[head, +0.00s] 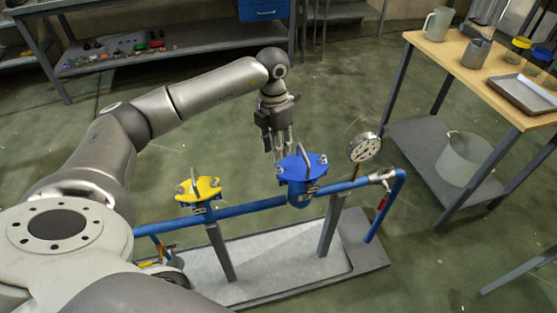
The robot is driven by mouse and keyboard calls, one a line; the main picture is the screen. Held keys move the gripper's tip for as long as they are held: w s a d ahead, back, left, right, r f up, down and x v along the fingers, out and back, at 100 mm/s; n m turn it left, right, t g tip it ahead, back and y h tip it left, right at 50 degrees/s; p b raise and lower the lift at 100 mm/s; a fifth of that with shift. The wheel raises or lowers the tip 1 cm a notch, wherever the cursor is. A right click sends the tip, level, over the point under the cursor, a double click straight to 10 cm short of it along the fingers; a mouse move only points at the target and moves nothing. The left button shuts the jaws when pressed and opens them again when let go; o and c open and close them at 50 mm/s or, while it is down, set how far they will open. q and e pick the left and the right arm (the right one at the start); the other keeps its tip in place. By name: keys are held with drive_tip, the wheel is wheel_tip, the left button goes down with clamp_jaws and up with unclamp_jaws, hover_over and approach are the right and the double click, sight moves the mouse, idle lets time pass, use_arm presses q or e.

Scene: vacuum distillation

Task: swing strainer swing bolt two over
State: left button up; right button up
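The strainer is a blue pot (303,192) in a blue pipe line, with a blue lobed lid (302,166) and metal bolts and a handle on top. Which bolt is number two, and how each swing bolt lies, is too small to tell. My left gripper (279,152) points down just behind and left of the blue lid, its fingertips near the lid's far left edge. The fingers look close together; whether they touch or hold a bolt cannot be told. My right gripper is out of view.
A yellow-lidded fitting (199,190) stands on the same pipe at left. A pressure gauge (365,148) and a red-handled valve (383,201) are at right. The line stands on a grey skid (370,246). A wooden-topped table (455,62) stands right; floor behind the pipe is clear.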

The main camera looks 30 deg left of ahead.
sight(280, 172)
use_arm(q)
drive_tip(key=f, duration=0.6)
drive_tip(key=shift+d+f, duration=0.15)
drive_tip(key=shift+d, duration=0.1)
drive_tip(key=shift+c, duration=0.4)
